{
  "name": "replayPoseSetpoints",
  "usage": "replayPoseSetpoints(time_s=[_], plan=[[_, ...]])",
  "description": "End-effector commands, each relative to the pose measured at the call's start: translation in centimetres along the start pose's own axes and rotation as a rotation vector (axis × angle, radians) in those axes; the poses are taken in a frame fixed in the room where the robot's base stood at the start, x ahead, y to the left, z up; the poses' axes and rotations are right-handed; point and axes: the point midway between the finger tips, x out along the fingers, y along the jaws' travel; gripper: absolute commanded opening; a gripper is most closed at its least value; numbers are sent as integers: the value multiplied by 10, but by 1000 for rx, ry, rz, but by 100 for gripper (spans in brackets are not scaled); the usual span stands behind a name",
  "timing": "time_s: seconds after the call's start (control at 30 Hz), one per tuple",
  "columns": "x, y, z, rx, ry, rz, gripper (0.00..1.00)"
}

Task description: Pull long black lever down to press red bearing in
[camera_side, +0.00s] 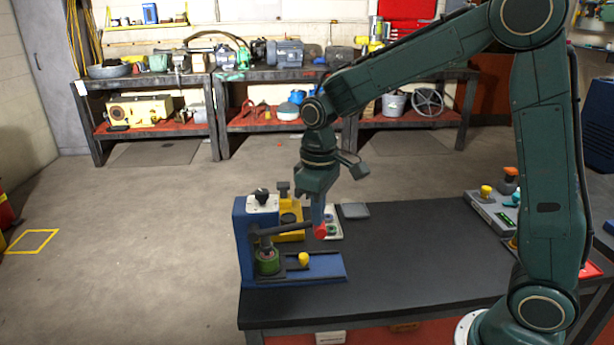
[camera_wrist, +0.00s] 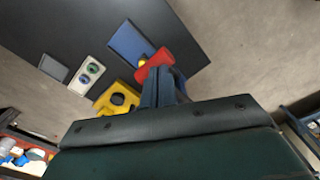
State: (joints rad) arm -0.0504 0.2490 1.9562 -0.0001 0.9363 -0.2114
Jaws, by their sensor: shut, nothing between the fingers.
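A blue press (camera_side: 243,240) stands at the left end of the dark table. Its long black lever (camera_side: 285,229) reaches right, roughly level, and ends in a red grip (camera_side: 320,231). A green motor (camera_side: 267,266) stands under the press head, with a small reddish part, perhaps the red bearing (camera_side: 267,252), on top. My gripper (camera_side: 318,222) points down, shut and empty, its fingertips at the red grip. In the wrist view the fingertips (camera_wrist: 158,80) overlap the red grip (camera_wrist: 153,66); I cannot tell whether they touch it. The bearing is hidden there.
A yellow fixture (camera_side: 291,222) stands just behind the press, with a pale tray (camera_side: 332,224) of round parts beside it. A yellow knob (camera_side: 303,259) sits on the press's blue base. A grey button box (camera_side: 490,211) is at right. The table's middle is clear.

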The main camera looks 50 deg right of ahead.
Motion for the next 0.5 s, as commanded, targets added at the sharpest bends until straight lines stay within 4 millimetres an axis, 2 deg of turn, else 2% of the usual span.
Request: replayPoseSetpoints(time_s=[0.5], plan=[[-30, 0, 0, 0, 1, 0, 0]])
